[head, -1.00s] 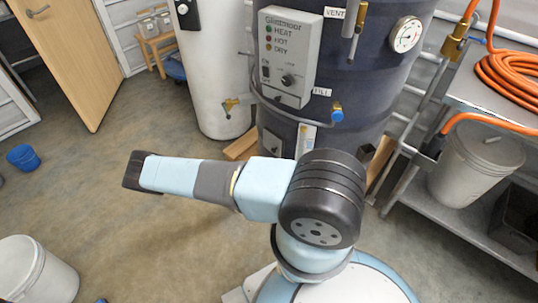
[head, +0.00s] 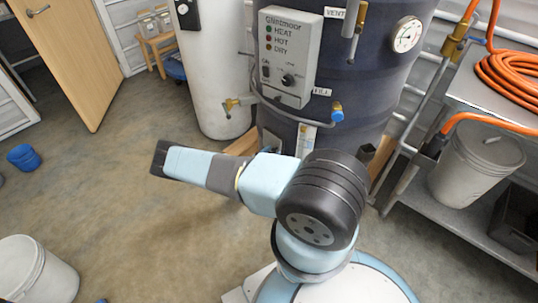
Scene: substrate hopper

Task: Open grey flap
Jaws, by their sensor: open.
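The tall dark blue tank (head: 385,70) stands at the back centre. A small grey plate (head: 271,141) sits low on its front, partly hidden by my arm; it may be the grey flap, but I cannot tell how far it is open. My gripper (head: 159,158) seems to be the dark end of my arm, pointing left over the floor. It is open, though its separate fingers cannot be made out. It is well to the left of the tank and apart from the plate. Nothing shows in its grasp.
A control box (head: 288,55) and gauge (head: 406,34) are on the tank. A white cylinder (head: 216,80) stands to its left. At the right is a metal shelf (head: 430,210) with a white bucket (head: 473,165) and orange hose (head: 505,75). The floor left of my arm is mostly clear.

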